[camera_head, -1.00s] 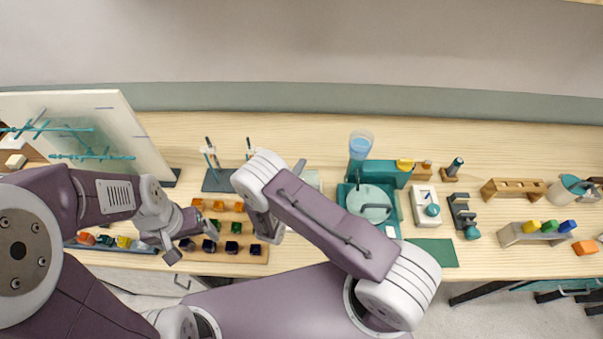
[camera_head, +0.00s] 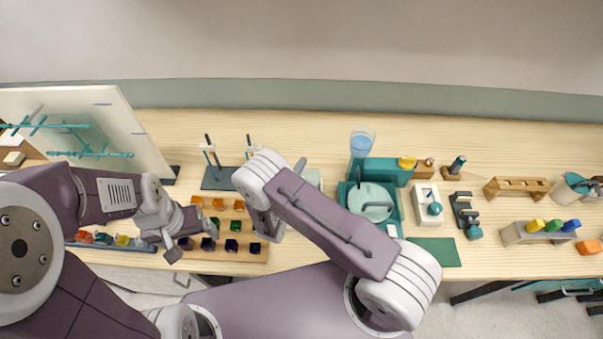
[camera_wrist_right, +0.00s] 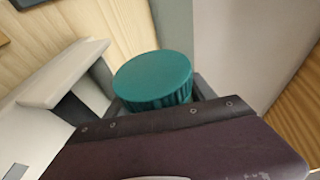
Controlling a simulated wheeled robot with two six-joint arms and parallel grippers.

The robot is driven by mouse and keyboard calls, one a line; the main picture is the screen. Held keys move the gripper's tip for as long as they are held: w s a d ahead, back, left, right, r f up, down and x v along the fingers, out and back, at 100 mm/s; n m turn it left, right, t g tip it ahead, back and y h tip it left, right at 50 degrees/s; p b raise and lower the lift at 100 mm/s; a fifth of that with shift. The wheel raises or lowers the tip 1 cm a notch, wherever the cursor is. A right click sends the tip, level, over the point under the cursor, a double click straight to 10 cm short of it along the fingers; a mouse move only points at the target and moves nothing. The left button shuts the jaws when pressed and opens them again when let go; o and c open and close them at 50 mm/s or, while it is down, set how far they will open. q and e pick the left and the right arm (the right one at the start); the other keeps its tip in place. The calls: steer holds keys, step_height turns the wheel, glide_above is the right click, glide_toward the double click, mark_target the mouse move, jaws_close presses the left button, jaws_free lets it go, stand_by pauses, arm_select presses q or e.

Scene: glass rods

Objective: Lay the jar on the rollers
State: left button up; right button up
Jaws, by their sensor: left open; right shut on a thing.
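In the right wrist view, my right gripper (camera_wrist_right: 160,97) is shut on the jar, whose round teal ribbed lid (camera_wrist_right: 153,78) faces the camera. The jar's body is hidden below the lid. In the head view, my right forearm crosses the middle of the bench and hides the jar and most of this gripper. I cannot make out the rollers; a pale box (camera_head: 313,178) is partly hidden behind my right arm.
A wooden block (camera_head: 255,253) with coloured cubes lies at the front edge. A teal station (camera_head: 397,208) with a round disc and a blue beaker (camera_head: 362,141) stand right of my right arm. A white panel (camera_head: 120,130) stands at the left. The bench's back strip is mostly clear.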

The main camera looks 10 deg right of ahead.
steer(key=shift+f, duration=0.15)
stand_by(0.3)
steer(key=shift+f+b, duration=0.85)
steer(key=shift+b, duration=0.1)
steer(key=shift+r, duration=0.1)
